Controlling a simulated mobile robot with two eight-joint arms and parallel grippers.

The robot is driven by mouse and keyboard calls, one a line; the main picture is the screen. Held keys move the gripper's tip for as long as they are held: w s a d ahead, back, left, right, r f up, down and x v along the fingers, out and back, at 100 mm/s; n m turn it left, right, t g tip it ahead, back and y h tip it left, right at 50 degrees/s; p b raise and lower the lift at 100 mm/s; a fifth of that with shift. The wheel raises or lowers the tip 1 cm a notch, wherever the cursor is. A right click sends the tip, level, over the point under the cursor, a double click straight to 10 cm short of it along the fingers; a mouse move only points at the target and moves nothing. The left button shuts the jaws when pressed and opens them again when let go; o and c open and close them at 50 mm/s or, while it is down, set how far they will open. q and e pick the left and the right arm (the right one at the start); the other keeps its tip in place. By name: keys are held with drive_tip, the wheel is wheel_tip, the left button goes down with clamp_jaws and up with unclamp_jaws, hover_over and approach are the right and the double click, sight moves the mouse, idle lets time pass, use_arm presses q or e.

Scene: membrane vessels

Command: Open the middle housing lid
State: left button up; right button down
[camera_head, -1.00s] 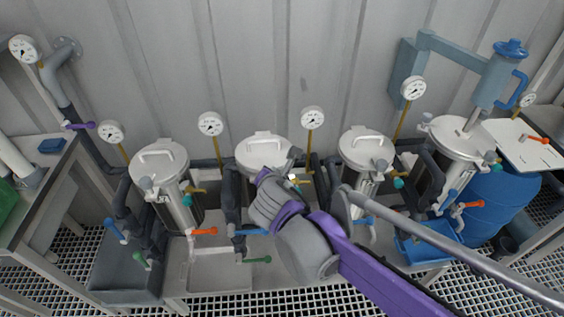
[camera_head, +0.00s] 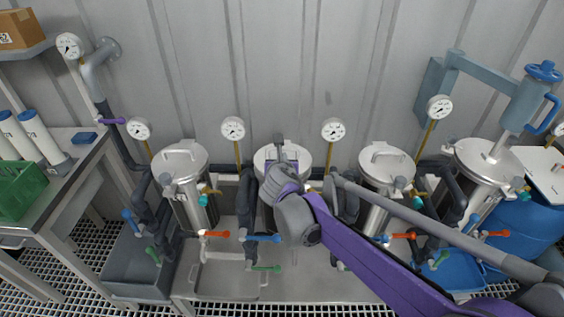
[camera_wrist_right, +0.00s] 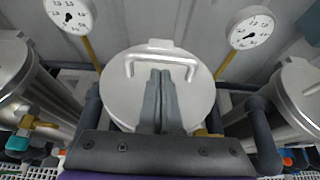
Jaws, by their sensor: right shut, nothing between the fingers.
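The middle housing is a steel vessel with a round pale lid (camera_head: 264,160) that lies flat on top. In the right wrist view the lid (camera_wrist_right: 125,95) fills the centre, with a raised bar handle (camera_wrist_right: 185,62) across its far half. My right gripper (camera_head: 279,141) is over this lid in the head view. The gripper and arm hide much of the vessel. My left gripper is not in view.
Similar lidded housings stand at left (camera_head: 180,158) and right (camera_head: 387,167). Gauges (camera_head: 233,128) (camera_head: 333,130) on yellow stems rise behind the middle one. Dark pipes and coloured valve levers (camera_head: 262,238) crowd the front. A side table with a green crate (camera_head: 20,190) is at far left.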

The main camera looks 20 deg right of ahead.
drive_tip(key=shift+w+d+f, duration=0.1)
drive_tip(key=shift+w+f, duration=0.1)
drive_tip(key=shift+w, duration=0.1)
